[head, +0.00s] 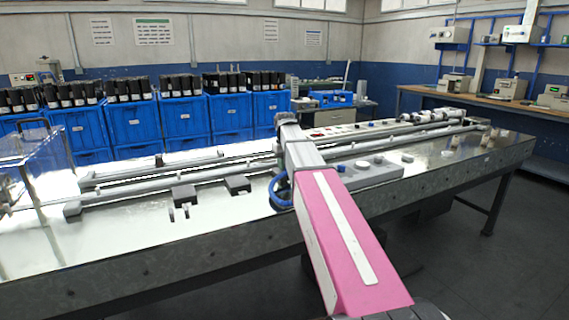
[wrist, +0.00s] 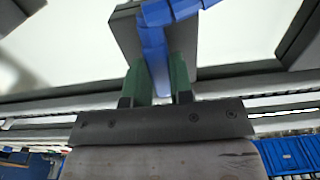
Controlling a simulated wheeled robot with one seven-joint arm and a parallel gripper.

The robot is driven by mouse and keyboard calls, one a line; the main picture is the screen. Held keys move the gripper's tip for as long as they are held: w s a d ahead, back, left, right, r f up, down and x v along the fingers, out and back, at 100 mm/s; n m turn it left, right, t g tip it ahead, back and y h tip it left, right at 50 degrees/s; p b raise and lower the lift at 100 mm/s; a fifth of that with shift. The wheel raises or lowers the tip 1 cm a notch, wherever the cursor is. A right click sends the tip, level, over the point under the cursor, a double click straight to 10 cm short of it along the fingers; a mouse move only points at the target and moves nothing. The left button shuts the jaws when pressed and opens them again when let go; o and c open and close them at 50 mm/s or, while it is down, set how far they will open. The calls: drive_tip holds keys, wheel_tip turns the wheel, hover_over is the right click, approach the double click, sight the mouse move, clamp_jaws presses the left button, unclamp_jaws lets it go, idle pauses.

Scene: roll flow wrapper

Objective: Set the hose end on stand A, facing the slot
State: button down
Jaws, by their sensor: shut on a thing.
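In the wrist view the green fingers of my gripper (wrist: 159,72) are shut on the blue hose end (wrist: 152,42), with more blue hose bending off at the top right. A dark grey block (wrist: 127,36) lies behind the hose in that view; I cannot tell whether the hose touches it. In the head view the blue hose (head: 279,192) shows as a loop beside my pink arm, which hides my gripper. Two dark grey blocks, one at left (head: 184,194) and one nearer my arm (head: 237,184), stand on the shiny table. No label shows which is stand A.
Long grey rails (head: 150,181) run along the shiny table (head: 130,235) behind the blocks. A clear panel (head: 35,165) stands at the left end. A grey housing with round knobs (head: 362,172) is right of my arm. Blue crates (head: 183,125) line the back.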

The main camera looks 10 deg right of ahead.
drive_tip(key=shift+f, duration=0.35)
idle(0.3)
drive_tip(key=c, duration=0.9)
unclamp_jaws()
drive_tip(key=shift+r, duration=0.1)
wheel_tip(320, 180, up, 11)
drive_tip(key=shift+f, duration=0.2)
drive_tip(key=shift+f, duration=0.1)
wheel_tip(320, 180, down, 11)
drive_tip(key=shift+r, duration=0.4)
